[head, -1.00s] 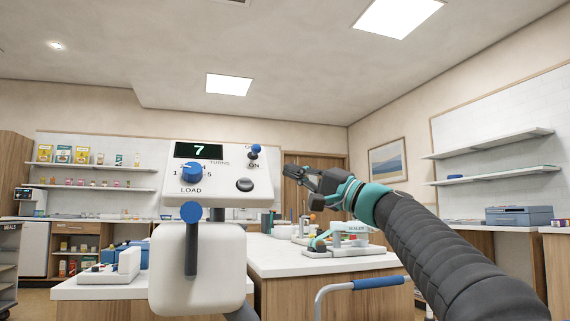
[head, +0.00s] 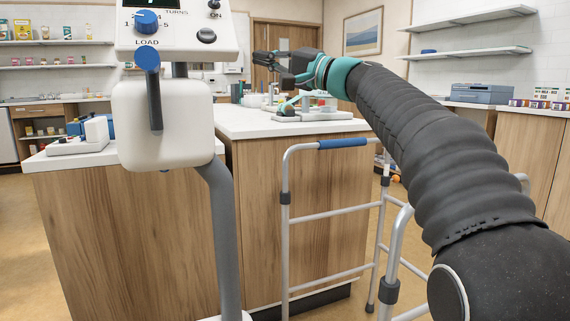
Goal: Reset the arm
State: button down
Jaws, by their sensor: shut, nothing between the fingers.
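My gripper (head: 268,66) is at the end of my dark, ribbed arm, which reaches in from the lower right of the head view. Its dark fingers are shut and empty, pointing left beyond a teal wrist band. It is in the air, in front of the far counter and door. A white device with a control panel (head: 186,42) stands close by on the left, on a grey post. It has a blue knob, a "LOAD" label and a lever with a blue ball. A gap shows between the fingertips and this panel.
A walking frame (head: 342,144) with a blue grip stands in front of the wooden counter (head: 225,128), under my arm. A device with teal parts (head: 312,112) sits on the counter, below my wrist. Shelves (head: 470,52) hang at the right. Floor shows at the right.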

notch_tip(320, 180, down, 17)
jog(key=d+m+g+h, duration=0.1)
jog(key=h, duration=0.5)
jog(key=s+d+f+g+h+p, duration=0.1)
jog(key=s+d+f+h, duration=0.1)
jog(key=s+d+f, duration=0.3)
jog(key=s+d+f+g+h+p, duration=0.1)
jog(key=s+f+h+p, duration=0.15)
jog(key=f, duration=0.45)
jog(key=s+d+f+n+g+h+p, duration=0.1)
jog(key=s+d+f+h+p, duration=0.3)
jog(key=s, duration=0.6)
jog(key=s+d+f+n+g+h, duration=0.1)
jog(key=s+d+f+h, duration=0.2)
jog(key=s+d+f, duration=0.55)
jog(key=s+r+n+p, duration=0.1)
jog(key=s+r+p, duration=0.2)
jog(key=s, duration=0.5)
jog(key=shift+s+d+r+t+h, duration=0.3)
jog(key=shift+s+d+h, duration=0.05)
jog(key=shift+s+d, duration=0.05)
